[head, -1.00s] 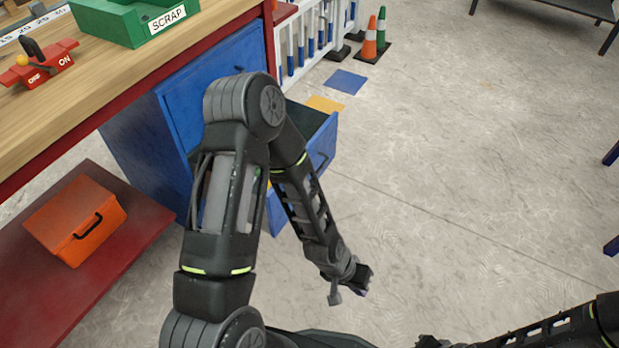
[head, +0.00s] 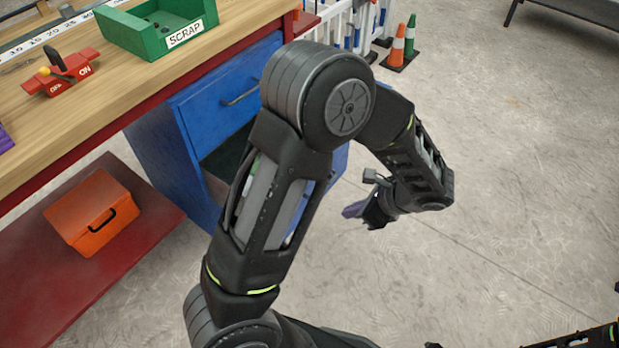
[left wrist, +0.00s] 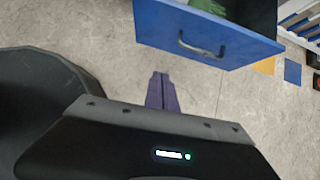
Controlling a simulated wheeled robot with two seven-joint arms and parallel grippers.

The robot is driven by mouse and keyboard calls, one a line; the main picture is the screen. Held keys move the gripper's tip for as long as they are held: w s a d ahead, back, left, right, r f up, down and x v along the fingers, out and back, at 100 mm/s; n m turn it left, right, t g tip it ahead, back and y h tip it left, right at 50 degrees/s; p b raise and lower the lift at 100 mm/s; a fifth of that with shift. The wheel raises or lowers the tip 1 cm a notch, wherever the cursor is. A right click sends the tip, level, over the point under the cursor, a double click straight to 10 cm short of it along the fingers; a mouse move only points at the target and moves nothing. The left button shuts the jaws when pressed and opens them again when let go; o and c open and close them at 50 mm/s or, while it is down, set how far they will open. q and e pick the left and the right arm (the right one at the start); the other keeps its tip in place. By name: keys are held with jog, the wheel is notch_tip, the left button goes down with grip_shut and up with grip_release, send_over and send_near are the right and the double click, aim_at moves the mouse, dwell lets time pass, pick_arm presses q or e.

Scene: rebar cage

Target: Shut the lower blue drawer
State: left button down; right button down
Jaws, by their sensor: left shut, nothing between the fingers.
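The blue cabinet (head: 165,155) stands under the workbench. Its upper drawer (head: 215,110) is shut. The lower blue drawer (head: 340,162) is pulled out, and my left arm hides most of it in the head view. In the left wrist view its blue front (left wrist: 240,47) with a grey handle (left wrist: 200,46) shows at the top, with something green (left wrist: 208,6) inside. My left gripper (head: 356,211) is shut and empty, in front of the drawer and apart from it. Its purple fingers (left wrist: 161,90) point toward the lower edge of the drawer front. My right gripper is not visible.
An orange toolbox (head: 92,213) sits on the red low shelf (head: 60,280). Cones (head: 397,48) and a white fence stand behind.

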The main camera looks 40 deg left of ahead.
pick_arm(q)
jog(key=shift+m+y, duration=0.4)
jog(key=shift+y, duration=0.5)
jog(key=a+r, duration=0.1)
jog(key=w+r, duration=0.1)
jog(key=r, duration=0.1)
jog(key=a+r, duration=0.1)
jog(key=shift+w+a+r, duration=0.15)
jog(key=shift+a+r, duration=0.1)
jog(key=shift+a, duration=0.1)
jog(key=shift+f, duration=0.1)
jog(key=a+r+b+x, duration=0.2)
jog(key=b+x, duration=0.1)
jog(key=x, duration=0.9)
jog(key=shift+w+a+f+b, duration=0.2)
jog(key=shift+a+f+b, duration=0.05)
jog(key=shift+b, duration=0.1)
jog(key=a+p, duration=0.2)
jog(key=a, duration=2.1)
jog(key=shift+s, duration=0.3)
jog(key=shift+d, duration=0.1)
